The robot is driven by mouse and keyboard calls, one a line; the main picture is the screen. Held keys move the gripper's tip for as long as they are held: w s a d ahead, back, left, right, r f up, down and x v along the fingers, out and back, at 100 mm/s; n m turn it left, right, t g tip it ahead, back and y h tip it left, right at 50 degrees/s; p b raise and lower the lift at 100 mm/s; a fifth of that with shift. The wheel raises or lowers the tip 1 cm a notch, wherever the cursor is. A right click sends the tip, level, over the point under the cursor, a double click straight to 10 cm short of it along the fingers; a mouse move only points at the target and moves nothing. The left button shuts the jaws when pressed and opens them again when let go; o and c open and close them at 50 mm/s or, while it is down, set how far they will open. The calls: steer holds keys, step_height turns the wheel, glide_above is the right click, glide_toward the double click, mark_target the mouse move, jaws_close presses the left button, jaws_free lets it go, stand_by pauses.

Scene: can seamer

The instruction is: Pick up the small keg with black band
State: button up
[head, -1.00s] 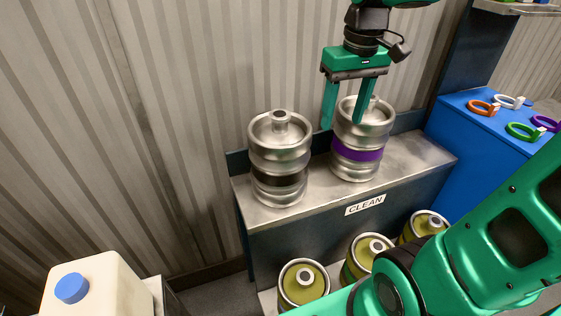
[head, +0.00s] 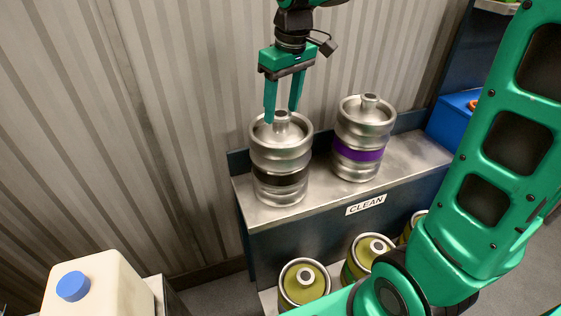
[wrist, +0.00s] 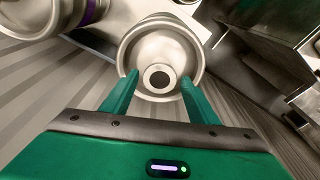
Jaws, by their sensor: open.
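The small keg with the black band (head: 280,180) stands upright on the left part of the steel shelf marked CLEAN (head: 227,185). My gripper (head: 282,115) is open and points down over the top of this keg. In the wrist view my gripper (wrist: 158,78) has one finger on each side of the neck of the keg (wrist: 160,50), whose round top and dark centre hole face the camera. Whether the fingertips touch the keg cannot be told. Nothing is between the fingers except the neck region below.
A keg with a purple band (head: 358,152) stands to the right on the same shelf. Several yellow-topped kegs (head: 303,283) stand lower down. A white jug with a blue cap (head: 105,285) is at lower left. A corrugated wall (head: 190,80) rises close behind.

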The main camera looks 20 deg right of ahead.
mark_target(281, 113)
steer(key=shift+w+a+f, duration=0.1)
steer(key=shift+w+f, duration=0.05)
steer(key=shift+f, duration=0.8)
steer(key=shift+w+f, duration=0.15)
steer(key=shift+f, duration=0.75)
jaws_close()
steer(key=shift+r, duration=0.2)
